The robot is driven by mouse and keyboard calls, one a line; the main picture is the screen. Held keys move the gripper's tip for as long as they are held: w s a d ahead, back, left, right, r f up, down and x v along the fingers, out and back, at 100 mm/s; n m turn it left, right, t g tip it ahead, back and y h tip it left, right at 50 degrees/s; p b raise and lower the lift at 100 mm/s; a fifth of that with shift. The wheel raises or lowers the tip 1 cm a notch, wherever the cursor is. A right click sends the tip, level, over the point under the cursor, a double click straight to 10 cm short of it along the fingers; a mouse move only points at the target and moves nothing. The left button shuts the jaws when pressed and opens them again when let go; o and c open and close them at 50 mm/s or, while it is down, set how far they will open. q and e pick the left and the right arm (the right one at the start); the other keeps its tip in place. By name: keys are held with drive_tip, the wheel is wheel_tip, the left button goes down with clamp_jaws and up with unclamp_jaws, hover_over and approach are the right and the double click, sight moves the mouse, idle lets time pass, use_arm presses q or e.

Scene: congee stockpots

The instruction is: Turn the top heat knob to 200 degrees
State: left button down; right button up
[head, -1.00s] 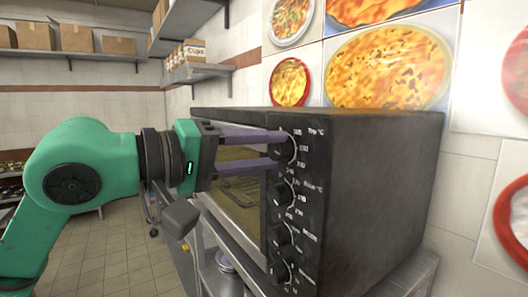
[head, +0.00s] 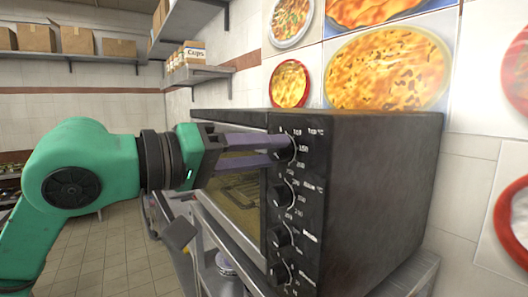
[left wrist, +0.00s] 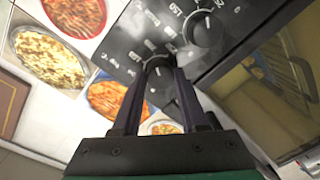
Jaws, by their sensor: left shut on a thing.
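The top heat knob (head: 284,154) is at the upper end of the black control panel on the dark oven (head: 375,190). My left gripper (head: 286,147) reaches in from the left, its two purple-grey fingers shut around this knob. In the left wrist view the knob (left wrist: 158,63) sits between the fingertips, with white dial marks around it. The fingers and knob hide part of the scale in the head view, so I cannot read the exact setting. My right gripper is out of view.
Below it on the panel are more knobs, among them the second knob (head: 281,194) and the third knob (head: 279,236). The oven's glass door (head: 238,200) is left of the panel. A tiled wall with food pictures (head: 390,68) stands behind. A shelf (head: 200,72) is above left.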

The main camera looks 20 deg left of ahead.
use_arm(q)
drive_tip(key=shift+c, duration=2.2)
unclamp_jaws()
drive_tip(key=shift+f, duration=0.1)
drive_tip(key=b+v, duration=0.6)
drive_tip(key=v, duration=0.8)
drive_tip(key=shift+s+a, duration=0.2)
drive_tip(key=shift+s, duration=0.05)
